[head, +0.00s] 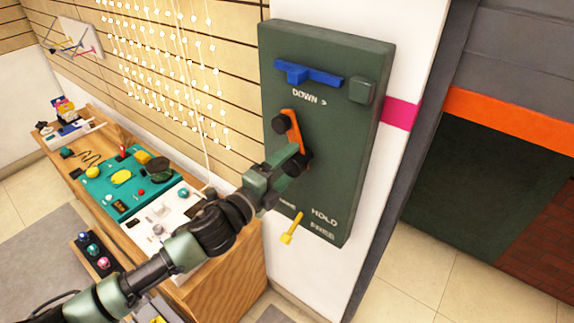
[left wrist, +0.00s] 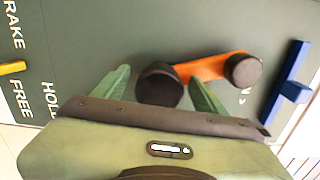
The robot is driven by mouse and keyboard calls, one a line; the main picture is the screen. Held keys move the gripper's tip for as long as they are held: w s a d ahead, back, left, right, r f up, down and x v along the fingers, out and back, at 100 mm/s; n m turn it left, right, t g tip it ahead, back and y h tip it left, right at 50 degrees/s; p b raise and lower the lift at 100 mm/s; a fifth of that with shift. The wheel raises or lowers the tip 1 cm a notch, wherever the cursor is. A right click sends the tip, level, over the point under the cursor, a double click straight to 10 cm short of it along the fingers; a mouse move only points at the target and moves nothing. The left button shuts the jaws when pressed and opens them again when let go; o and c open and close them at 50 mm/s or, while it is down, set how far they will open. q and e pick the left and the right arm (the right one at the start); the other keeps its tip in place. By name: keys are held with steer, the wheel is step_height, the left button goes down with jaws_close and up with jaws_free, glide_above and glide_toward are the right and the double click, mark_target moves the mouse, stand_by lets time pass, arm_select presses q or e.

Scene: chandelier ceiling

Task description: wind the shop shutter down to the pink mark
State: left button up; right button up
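A dark green panel (head: 345,150) on a white pillar carries an orange crank (head: 293,128) with a black round end at top and another low down. My left gripper (head: 296,158) is at the crank's lower end. In the left wrist view its green fingers stand apart on both sides of a dark knob (left wrist: 160,84), with small gaps showing. The shop shutter (head: 530,50) is grey with an orange bottom bar (head: 510,118). The pink mark (head: 402,113) is on the pillar, at about the bar's picture height; exact alignment is unclear. My right gripper is out of view.
The panel has a blue T-shaped bar (head: 310,75), "DOWN >" lettering and a yellow lever (head: 290,230) near HOLD and FREE labels. A wooden counter (head: 225,265) with a teal mat and small items stands left. Beaded strings hang behind. Tiled floor lies right.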

arm_select(q)
steer(key=b+v, duration=0.2)
steer(key=v, duration=0.5)
steer(key=shift+s+a, duration=0.25)
steer(key=shift+s, duration=0.05)
